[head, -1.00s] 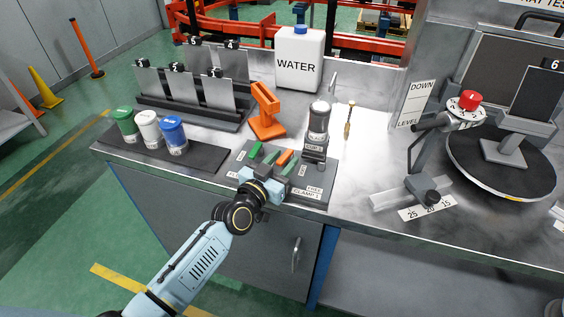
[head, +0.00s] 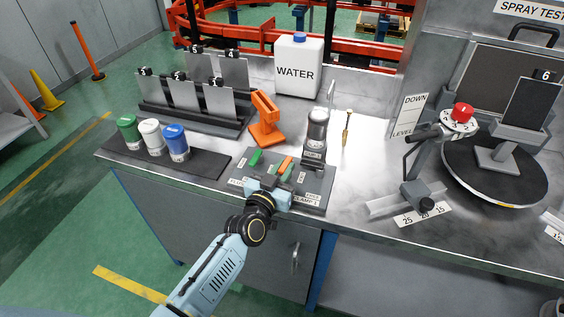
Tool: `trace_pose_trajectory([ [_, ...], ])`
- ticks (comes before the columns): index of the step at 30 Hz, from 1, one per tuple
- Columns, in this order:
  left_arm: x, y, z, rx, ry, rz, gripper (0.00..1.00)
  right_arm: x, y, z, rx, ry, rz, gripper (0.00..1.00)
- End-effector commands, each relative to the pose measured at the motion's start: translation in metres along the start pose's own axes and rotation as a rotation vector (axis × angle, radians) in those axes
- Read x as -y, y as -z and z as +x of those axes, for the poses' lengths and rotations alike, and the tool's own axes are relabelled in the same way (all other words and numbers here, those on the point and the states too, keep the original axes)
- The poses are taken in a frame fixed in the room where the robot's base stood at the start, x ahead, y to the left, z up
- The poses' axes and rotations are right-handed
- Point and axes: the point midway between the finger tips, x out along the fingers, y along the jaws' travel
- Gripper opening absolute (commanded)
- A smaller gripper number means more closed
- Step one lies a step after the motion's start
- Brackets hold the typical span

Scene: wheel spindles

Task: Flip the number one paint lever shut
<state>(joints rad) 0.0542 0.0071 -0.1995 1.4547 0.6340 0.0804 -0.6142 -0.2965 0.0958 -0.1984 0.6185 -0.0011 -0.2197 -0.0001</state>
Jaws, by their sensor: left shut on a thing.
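A grey control panel (head: 316,188) lies on the bench with small labels and several short levers. A green lever (head: 254,158) stands at its left, an orange lever (head: 285,162) right of it, and another green lever (head: 286,175) sits close to the orange one. My left gripper (head: 269,186) is at the panel's front middle, low over it, and shut on a lever there. The jaws hide which lever it is and the labels below. My right gripper is not in view.
A clamp holding a dark and silver cup (head: 317,130) stands at the panel's back right. An orange stand (head: 266,118) is behind. Green, white and blue cups (head: 175,142) sit on a dark mat at left. A water jug (head: 298,72) and plate rack (head: 190,122) are farther back.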

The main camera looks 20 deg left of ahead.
Motion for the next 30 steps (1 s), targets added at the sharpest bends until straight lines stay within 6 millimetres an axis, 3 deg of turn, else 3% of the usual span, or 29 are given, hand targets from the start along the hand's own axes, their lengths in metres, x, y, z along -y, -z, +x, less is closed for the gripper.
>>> trace_pose_trajectory([
  [1,-0.002,0.006,0.0,0.002,0.033,-0.007,0.0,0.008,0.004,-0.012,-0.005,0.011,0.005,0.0],
  [6,-0.003,0.004,0.001,-0.001,0.11,-0.003,0.0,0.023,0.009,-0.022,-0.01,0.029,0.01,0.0],
  [19,-0.005,0.001,0.0,-0.001,0.135,0.002,0.0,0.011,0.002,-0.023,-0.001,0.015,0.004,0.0],
  [20,-0.005,0.001,0.0,-0.002,0.135,0.002,0.19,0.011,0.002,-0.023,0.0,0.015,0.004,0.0],
  [24,-0.005,0.001,0.0,-0.001,0.134,0.001,0.37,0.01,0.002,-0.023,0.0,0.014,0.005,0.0],
  [30,-0.005,0.001,0.0,0.0,0.132,0.001,0.38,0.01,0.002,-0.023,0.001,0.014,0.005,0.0],
])
